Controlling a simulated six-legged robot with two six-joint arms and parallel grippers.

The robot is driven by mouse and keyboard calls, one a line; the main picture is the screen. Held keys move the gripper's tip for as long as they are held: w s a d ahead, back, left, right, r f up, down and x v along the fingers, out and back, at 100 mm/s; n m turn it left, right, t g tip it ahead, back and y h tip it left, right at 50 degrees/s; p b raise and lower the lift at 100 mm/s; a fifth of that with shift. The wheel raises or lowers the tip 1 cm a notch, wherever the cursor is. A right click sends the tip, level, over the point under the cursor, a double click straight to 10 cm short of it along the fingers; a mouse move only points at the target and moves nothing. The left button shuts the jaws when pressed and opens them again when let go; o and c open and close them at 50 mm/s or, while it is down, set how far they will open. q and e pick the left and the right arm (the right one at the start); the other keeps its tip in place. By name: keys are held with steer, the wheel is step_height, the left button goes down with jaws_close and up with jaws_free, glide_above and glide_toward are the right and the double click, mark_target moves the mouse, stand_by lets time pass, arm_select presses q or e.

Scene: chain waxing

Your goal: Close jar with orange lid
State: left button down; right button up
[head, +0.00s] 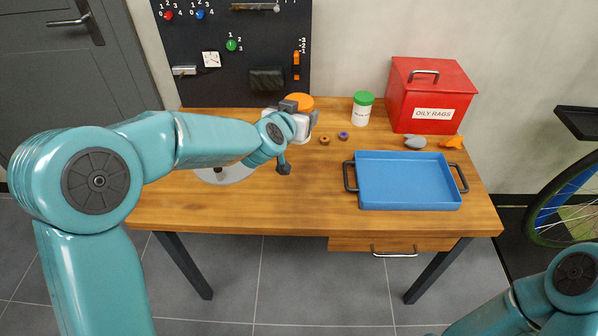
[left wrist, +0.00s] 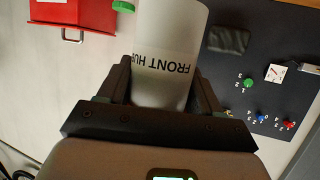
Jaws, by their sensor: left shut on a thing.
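The white jar labelled "FRONT HUB" (left wrist: 165,60) sits between the fingers of my left gripper (left wrist: 160,85) in the left wrist view. The gripper is shut on the jar's body. The orange lid (head: 299,101) shows just above the fingers, at the jar's top. I cannot tell whether it is seated or loose, and the left wrist view does not show it. My right gripper is out of view; only part of that arm shows at lower right.
A green-lidded jar (head: 362,108) and red oily-rags bin (head: 430,98) stand at the back right. A blue tray (head: 408,182) lies in front. The table's front middle (head: 285,215) is clear.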

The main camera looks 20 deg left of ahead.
arm_select(q)
step_height(320, 180, down, 11)
steer(key=b, duration=0.2)
steer(key=shift+b, duration=0.35)
steer(key=shift+f, duration=0.15)
step_height(320, 180, down, 4)
steer(key=shift+w+f+b, duration=0.1)
steer(key=shift+f+b, duration=0.1)
steer(key=shift+b, duration=0.25)
steer(key=shift+r, duration=0.15)
steer(key=shift+c, duration=0.9)
jaws_free()
steer(key=shift+f, duration=0.25)
steer(key=shift+r, duration=0.1)
